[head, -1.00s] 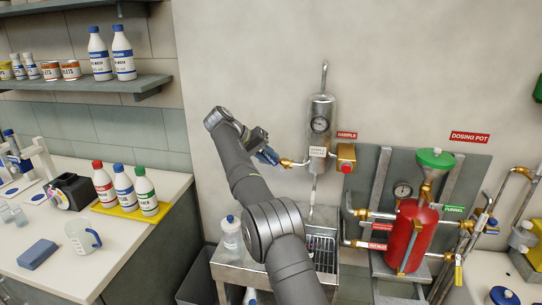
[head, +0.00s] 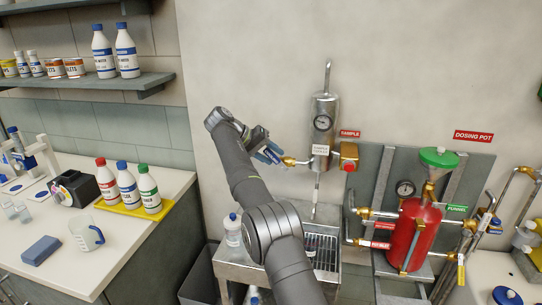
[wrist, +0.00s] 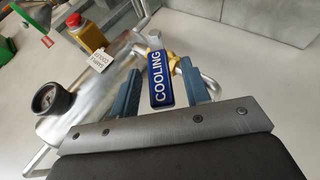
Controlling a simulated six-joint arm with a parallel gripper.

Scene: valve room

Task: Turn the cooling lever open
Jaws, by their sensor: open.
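The cooling lever (wrist: 160,80) is a blue handle with white COOLING lettering, joined to a brass valve (wrist: 172,58) at its far end. In the wrist view it lies between the two blue-grey fingers of my gripper (wrist: 159,68), with a gap showing on each side. My gripper is open around the lever. In the head view my gripper (head: 267,153) is at the left of the brass fitting (head: 289,161) beside the sample cooler, and its fingers partly hide the lever.
The steel sample cooler (head: 323,125) with its gauge stands just right of my gripper. A yellow-brown valve box with a red button (head: 348,158) is beyond it. A sink (head: 320,250) lies below. The red dosing pot (head: 413,235) is farther right. Bare wall lies above.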

